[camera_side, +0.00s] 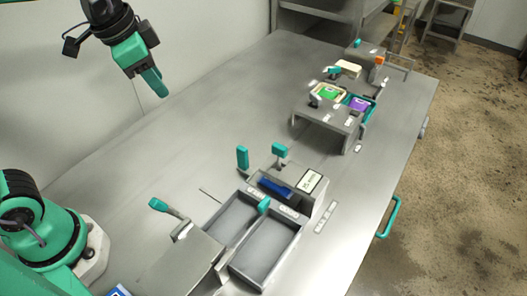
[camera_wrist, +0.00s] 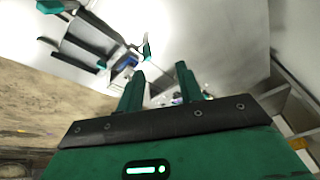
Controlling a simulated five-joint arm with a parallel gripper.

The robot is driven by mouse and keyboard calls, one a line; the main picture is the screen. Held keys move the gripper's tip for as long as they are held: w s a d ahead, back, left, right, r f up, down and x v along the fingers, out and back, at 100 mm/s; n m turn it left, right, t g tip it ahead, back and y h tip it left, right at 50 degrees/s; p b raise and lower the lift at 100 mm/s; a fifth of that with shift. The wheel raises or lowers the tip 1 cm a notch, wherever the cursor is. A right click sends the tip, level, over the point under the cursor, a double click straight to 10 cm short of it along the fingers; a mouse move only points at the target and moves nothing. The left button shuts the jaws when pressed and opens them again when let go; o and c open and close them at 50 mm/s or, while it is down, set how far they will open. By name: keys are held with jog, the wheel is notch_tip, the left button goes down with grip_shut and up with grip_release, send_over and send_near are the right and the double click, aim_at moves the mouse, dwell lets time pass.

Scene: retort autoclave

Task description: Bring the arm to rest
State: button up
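My gripper (camera_side: 156,88) is raised high at the upper left of the side view, in front of the wall and well clear of the worktable (camera_side: 170,135). In the wrist view my gripper (camera_wrist: 160,70) has its two teal fingers apart with nothing held between them. In the side view the fingers overlap, so the gap does not show there.
A grey station with two empty trays (camera_side: 265,255), teal levers and a blue block (camera_side: 276,188) stands at the front. A raised grey stand (camera_side: 330,117) holds green and purple packs in trays farther back. A teal handle (camera_side: 389,217) juts from the table's right edge.

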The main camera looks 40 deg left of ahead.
jog(key=s+a+f+n+t, duration=0.1)
jog(key=s+a+f+n, duration=0.2)
jog(key=s+a+n, duration=0.2)
jog(key=shift+s+a+n+t+y, duration=0.4)
jog(key=shift+s+n, duration=0.1)
jog(key=shift+s, duration=0.9)
